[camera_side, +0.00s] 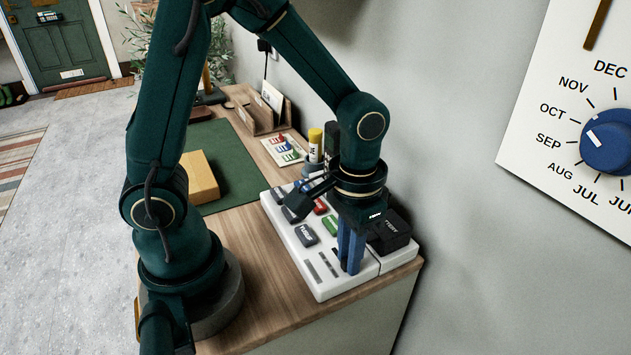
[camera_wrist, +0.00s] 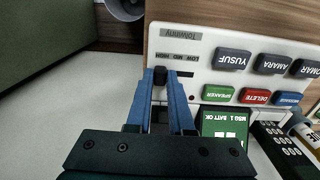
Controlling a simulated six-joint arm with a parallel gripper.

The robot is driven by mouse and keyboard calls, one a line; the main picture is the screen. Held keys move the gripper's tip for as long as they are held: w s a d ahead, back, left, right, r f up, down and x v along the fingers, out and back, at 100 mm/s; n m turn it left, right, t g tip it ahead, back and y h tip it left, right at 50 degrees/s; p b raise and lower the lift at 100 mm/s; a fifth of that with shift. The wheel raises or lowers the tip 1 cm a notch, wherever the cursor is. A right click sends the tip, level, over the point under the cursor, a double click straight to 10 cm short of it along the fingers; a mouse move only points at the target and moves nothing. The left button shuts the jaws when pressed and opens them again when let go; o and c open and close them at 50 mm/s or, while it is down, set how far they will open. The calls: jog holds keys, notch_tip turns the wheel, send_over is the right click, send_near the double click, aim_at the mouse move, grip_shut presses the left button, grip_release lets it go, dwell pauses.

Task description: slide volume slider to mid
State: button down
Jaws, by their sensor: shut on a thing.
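The volume slider's black knob (camera_wrist: 160,76) stands near the left end of its short slot, below a small printed scale (camera_wrist: 176,57) in the wrist view; the scale's words are upside down and tiny. My gripper (camera_wrist: 160,82) has its blue fingers on both sides of the knob, shut on it. The white desk phone panel (camera_wrist: 231,41) carries the slider. In the side view my gripper (camera_side: 349,268) points straight down at the near end of the panel (camera_side: 345,290), and its fingers hide the knob there.
Name buttons, including YUSUF (camera_wrist: 233,59), and a green SPEAKER button (camera_wrist: 220,93) sit beside the slider. A green screen (camera_wrist: 224,122) and black handset (camera_side: 392,229) are close by. A glue stick (camera_side: 315,145) stands behind. The wall is right of the desk (camera_side: 262,300).

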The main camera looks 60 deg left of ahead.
dwell(0.6)
jog(key=shift+a, duration=1)
jog(key=c, duration=0.8)
grip_release()
jog(key=shift+r, duration=0.1)
jog(key=shift+r, duration=2.55)
